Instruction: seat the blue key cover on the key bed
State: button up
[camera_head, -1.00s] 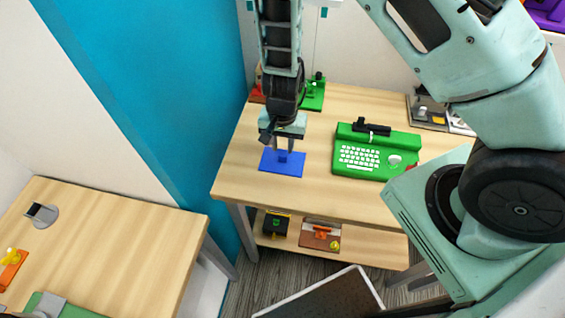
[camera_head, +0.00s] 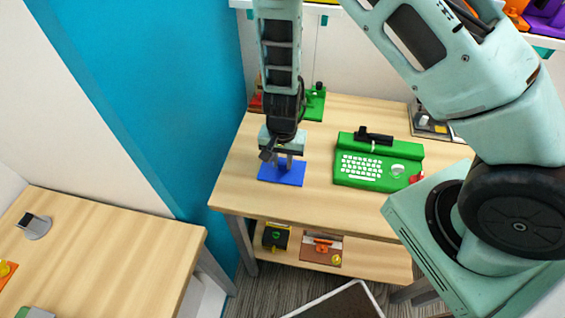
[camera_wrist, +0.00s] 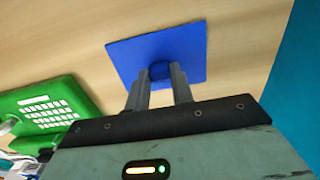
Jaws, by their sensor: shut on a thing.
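The blue key cover (camera_head: 281,174) is a flat blue plate with a small raised knob, at the left of the wooden table. My gripper (camera_head: 284,162) points down at it and is shut on the knob. In the wrist view the two fingers (camera_wrist: 160,74) close on the knob in the middle of the blue plate (camera_wrist: 185,45). I cannot tell whether the plate touches the table or is just above it. The key bed is on the green keyboard unit (camera_head: 380,160), apart from the cover to its right, with white keys showing. The unit also appears in the wrist view (camera_wrist: 40,105).
A black part (camera_head: 374,136) stands at the unit's back edge. A green stand (camera_head: 315,102) and a grey device (camera_head: 430,122) sit at the table's back. Bare wood (camera_head: 315,190) lies between cover and unit. A blue wall (camera_head: 190,120) rises to the left.

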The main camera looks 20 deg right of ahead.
aim_at(283, 163)
notch_tip(283, 163, up, 7)
jog(key=p, duration=0.5)
jog(key=shift+f, duration=0.35)
dwell(1.0)
